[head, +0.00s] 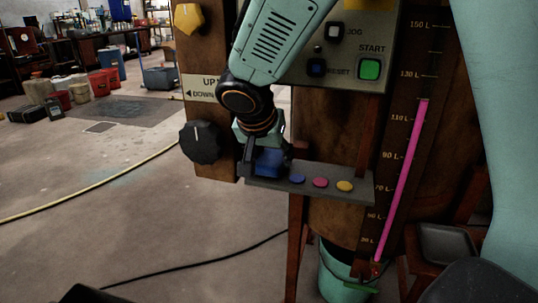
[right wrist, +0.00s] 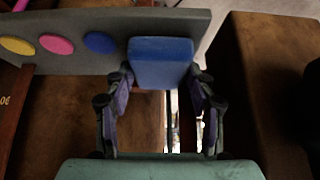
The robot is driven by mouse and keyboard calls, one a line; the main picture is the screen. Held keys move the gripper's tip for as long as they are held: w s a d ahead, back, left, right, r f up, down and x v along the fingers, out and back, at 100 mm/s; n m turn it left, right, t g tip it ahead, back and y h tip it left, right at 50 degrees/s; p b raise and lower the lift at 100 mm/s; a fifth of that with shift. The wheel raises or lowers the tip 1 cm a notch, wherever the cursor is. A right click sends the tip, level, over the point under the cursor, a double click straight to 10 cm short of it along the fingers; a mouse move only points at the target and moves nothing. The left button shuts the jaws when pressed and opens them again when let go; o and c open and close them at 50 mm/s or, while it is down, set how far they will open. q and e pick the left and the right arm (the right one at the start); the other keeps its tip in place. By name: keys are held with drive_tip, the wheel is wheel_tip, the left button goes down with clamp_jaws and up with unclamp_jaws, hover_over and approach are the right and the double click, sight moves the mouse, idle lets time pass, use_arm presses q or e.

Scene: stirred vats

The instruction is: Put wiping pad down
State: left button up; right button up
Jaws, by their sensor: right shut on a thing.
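The wiping pad looks to be a blue block (head: 269,163) at the left end of a grey ledge (head: 315,190) on the vat's front. In the right wrist view the blue pad (right wrist: 161,62) sits between the fingers, in front of the grey ledge (right wrist: 180,22). My right gripper (head: 267,156) is shut on the pad, with a finger on each side. The pad is at the ledge; I cannot tell whether it touches the ledge's surface. My left gripper is not in view.
Blue, pink and yellow discs (head: 320,182) lie along the ledge, right of the pad. A black knob (head: 200,143) is on the wooden post to the left. A control panel with a green START button (head: 369,69) is above. A teal bucket (head: 343,277) stands below.

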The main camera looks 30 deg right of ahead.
drive_tip(key=shift+w+f, duration=0.1)
drive_tip(key=shift+f, duration=0.15)
drive_tip(key=o, duration=0.7)
drive_tip(key=shift+w, duration=0.1)
drive_tip(key=shift+o, duration=1.2)
drive_tip(key=shift+r, duration=0.1)
